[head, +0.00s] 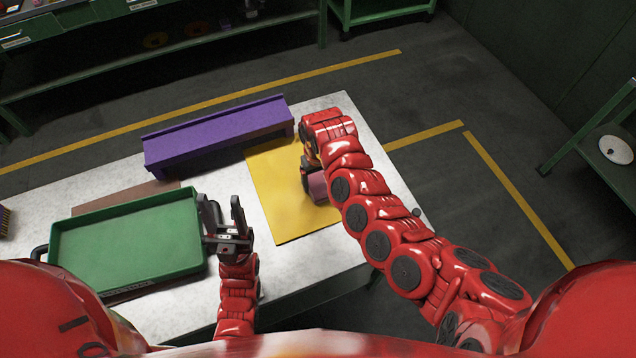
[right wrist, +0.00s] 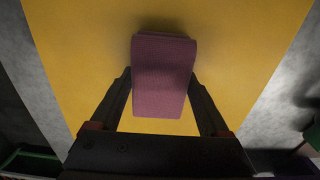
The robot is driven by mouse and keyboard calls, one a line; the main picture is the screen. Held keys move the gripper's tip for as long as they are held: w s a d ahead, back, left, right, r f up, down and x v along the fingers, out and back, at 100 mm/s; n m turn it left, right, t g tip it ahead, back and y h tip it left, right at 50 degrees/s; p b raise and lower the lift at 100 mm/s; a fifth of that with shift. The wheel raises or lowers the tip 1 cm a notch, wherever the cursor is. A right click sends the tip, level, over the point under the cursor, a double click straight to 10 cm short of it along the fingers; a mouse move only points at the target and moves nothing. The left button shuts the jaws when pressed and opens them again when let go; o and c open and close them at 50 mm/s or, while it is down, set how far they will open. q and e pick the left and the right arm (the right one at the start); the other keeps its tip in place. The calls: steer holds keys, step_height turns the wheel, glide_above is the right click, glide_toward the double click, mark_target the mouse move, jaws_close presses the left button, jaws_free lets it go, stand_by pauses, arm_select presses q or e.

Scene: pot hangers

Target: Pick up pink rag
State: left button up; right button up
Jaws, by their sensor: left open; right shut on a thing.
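The pink rag (right wrist: 163,78) is a folded block over the yellow mat in the right wrist view. In the head view it shows partly beside my right arm (head: 318,187). My right gripper (right wrist: 163,85) has a finger on each side of the rag and is shut on it; whether the rag touches the mat is hard to tell. In the head view my right gripper (head: 307,180) is mostly hidden by its own arm. My left gripper (head: 224,212) is open and empty, between the green tray and the yellow mat.
The yellow mat (head: 275,190) lies on the white table (head: 340,107). A purple rack (head: 218,132) stands behind it. A green tray (head: 128,235) lies at the left. Green shelves stand at the back, and another at the right holds a white round thing (head: 615,150).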

mark_target(312, 186)
steer(key=shift+r+p, duration=0.4)
steer(key=shift+p, duration=0.05)
steer(key=r+p, duration=0.4)
steer(key=shift+s+a, duration=0.25)
steer(key=shift+s+a+p, duration=0.5)
steer(key=shift+s+p, duration=0.15)
steer(key=shift+p, duration=0.5)
steer(key=s+a+p, duration=0.1)
steer(key=p, duration=0.1)
steer(key=s+a+p, duration=0.1)
steer(key=s+a, duration=0.1)
steer(key=s+a+p, duration=0.1)
steer(key=s+p, duration=0.1)
steer(key=shift+s+a+r+p, duration=0.15)
steer(key=shift+r+p, duration=0.15)
steer(key=shift+p, duration=0.05)
steer(key=s+a, duration=0.1)
steer(key=s+a+p, duration=0.1)
steer(key=s+a, duration=0.2)
steer(key=s, duration=0.1)
steer(key=shift+s+a+f, duration=0.15)
steer(key=shift+s+f, duration=0.05)
steer(key=shift+f, duration=0.05)
